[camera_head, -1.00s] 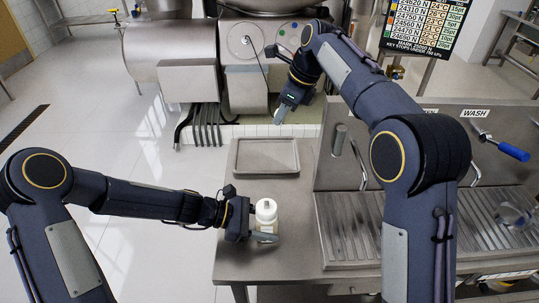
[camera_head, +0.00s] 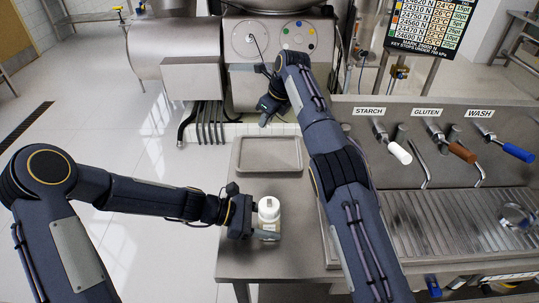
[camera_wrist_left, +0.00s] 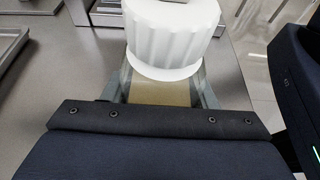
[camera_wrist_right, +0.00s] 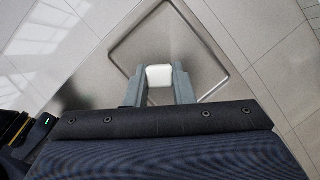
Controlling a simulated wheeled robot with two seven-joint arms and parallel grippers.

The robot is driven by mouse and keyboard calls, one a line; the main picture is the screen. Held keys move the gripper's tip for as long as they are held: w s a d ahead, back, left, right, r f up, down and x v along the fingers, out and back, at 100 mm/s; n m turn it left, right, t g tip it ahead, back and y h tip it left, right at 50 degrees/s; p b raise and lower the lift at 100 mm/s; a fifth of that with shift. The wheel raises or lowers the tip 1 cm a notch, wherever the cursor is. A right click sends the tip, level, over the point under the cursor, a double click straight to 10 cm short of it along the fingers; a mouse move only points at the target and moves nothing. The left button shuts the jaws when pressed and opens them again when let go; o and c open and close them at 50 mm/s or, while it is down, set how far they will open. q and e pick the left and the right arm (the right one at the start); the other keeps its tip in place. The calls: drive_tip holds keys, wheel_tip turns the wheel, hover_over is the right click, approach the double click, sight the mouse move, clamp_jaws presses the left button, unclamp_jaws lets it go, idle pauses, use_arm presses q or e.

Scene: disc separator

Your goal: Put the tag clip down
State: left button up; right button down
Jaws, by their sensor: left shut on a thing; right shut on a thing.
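My right gripper (camera_head: 264,120) is shut on a small white squarish piece, the tag clip (camera_wrist_right: 159,76), seen between its fingertips in the right wrist view. The gripper is in the air near the far side of the metal tray (camera_head: 268,168), and the tray shows beneath the clip in the right wrist view (camera_wrist_right: 205,45). The clip is too small to make out in the head view. My left gripper (camera_head: 262,232) is shut around a bottle with a ribbed white cap (camera_wrist_left: 172,35) and a tan body, upright over the near part of the steel table.
The tray looks empty. The steel table (camera_head: 240,262) has bare room between tray and bottle. A sink unit with labelled starch, gluten and wash taps (camera_head: 460,155) stands on the right. The separator machine (camera_head: 180,60) stands behind the table.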

drive_tip(key=shift+w+d+f+m, duration=0.1)
drive_tip(key=shift+d+f+m, duration=0.15)
drive_tip(key=shift+f, duration=0.2)
drive_tip(key=shift+w+d+f+m, duration=0.1)
drive_tip(key=shift+f+m, duration=0.15)
drive_tip(key=shift+f, duration=0.15)
hover_over(268, 153)
drive_tip(key=s, duration=0.1)
drive_tip(key=shift+m+t, duration=0.3)
drive_tip(key=f, duration=0.4)
drive_tip(key=d+f, duration=0.1)
drive_tip(key=f, duration=0.1)
drive_tip(key=shift+s+f, duration=0.15)
drive_tip(key=shift+f, duration=2.4)
drive_tip(key=c, duration=1.2)
unclamp_jaws()
drive_tip(key=shift+f, duration=0.15)
drive_tip(key=shift+c, duration=0.2)
drive_tip(key=v, duration=0.7)
drive_tip(key=shift+r, duration=0.4)
